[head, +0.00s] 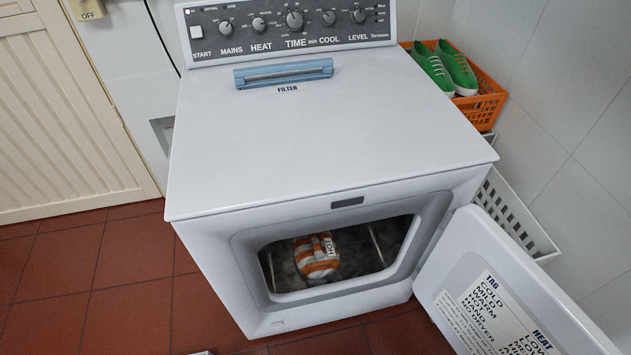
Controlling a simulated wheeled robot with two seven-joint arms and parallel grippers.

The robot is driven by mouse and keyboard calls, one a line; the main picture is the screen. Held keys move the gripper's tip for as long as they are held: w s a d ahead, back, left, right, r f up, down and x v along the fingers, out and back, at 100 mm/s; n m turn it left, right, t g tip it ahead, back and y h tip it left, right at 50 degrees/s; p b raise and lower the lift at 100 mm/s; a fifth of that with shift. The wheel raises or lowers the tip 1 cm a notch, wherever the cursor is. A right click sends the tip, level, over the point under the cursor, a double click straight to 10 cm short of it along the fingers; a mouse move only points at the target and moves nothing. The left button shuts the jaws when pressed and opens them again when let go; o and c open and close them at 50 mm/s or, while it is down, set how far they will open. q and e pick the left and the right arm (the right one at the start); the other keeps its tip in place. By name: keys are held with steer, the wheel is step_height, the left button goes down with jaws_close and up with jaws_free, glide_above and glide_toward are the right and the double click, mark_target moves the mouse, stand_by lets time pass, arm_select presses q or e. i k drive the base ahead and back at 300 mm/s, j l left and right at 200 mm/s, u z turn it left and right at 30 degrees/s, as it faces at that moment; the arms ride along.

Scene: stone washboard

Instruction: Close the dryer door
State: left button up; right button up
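The white dryer (320,140) stands in front of me, seen from above. Its door (510,285) is swung wide open to the right, hinged at the right side of the opening, and its far end runs out of the picture. A printed label is on the door's inner face. The dark drum opening (380,243) shows at the front. An orange and white striped item (316,268) with a tag lies inside. Neither of my grippers can be made out in the head view.
An orange basket (483,103) with green shoes (447,68) stands behind the dryer's right side, above a white basket (520,215). A tiled wall is at the right. Red floor tiles (120,280) are clear at the left. A cream louvred door (60,110) is at the far left.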

mark_target(483, 291)
steer(key=k+l+z, duration=0.1)
steer(key=l+z, duration=0.6)
steer(key=z, duration=0.15)
steer(key=l+z, duration=0.4)
steer(key=k+l, duration=0.05)
